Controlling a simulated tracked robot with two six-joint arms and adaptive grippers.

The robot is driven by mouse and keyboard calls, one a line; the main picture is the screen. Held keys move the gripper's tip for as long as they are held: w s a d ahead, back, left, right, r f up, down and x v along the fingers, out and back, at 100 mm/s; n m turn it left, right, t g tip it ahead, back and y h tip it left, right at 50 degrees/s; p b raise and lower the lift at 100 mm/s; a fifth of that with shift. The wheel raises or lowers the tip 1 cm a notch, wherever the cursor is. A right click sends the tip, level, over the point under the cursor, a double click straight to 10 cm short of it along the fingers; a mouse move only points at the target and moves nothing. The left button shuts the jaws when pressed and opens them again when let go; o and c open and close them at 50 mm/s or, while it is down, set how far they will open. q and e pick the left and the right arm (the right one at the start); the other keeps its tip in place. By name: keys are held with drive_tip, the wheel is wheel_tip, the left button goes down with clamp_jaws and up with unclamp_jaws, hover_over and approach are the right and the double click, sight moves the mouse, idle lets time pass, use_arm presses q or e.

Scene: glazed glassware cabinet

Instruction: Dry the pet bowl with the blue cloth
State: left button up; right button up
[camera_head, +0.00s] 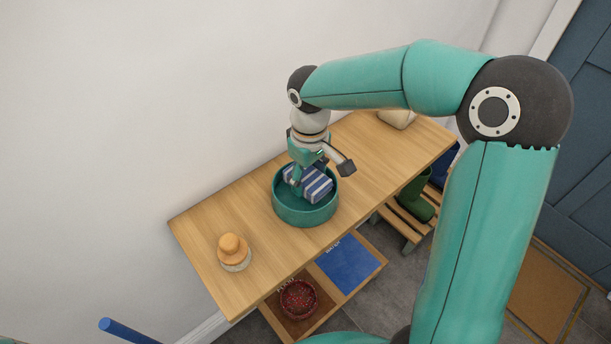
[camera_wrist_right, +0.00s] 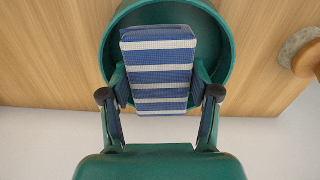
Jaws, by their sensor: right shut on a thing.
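The pet bowl (camera_head: 305,214) is a round teal bowl standing upright on the wooden bench top. It also shows in the right wrist view (camera_wrist_right: 222,50), where its rim curves round the cloth. The blue cloth (camera_head: 318,186) is a folded pad with blue and white stripes, inside the bowl's outline; it fills the middle of the right wrist view (camera_wrist_right: 158,75). My right gripper (camera_head: 308,180) points down over the bowl and is shut on the cloth, with one finger on each side of it. Whether the cloth touches the bowl's floor is hidden. My left gripper is out of view.
A round wooden-topped brush (camera_head: 233,254) sits on the bench top (camera_head: 205,222) at left. Below, an open shelf holds a red bowl of small pieces (camera_head: 298,298) and a blue mat (camera_head: 350,264). Green boots (camera_head: 415,197) stand at right. A pale object (camera_head: 397,118) sits at the back.

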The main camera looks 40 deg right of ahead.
wheel_tip(320, 180, up, 9)
drive_tip(key=p, duration=0.6)
drive_tip(key=shift+f, duration=0.1)
drive_tip(key=shift+a+f, duration=0.1)
drive_tip(key=shift+f, duration=0.05)
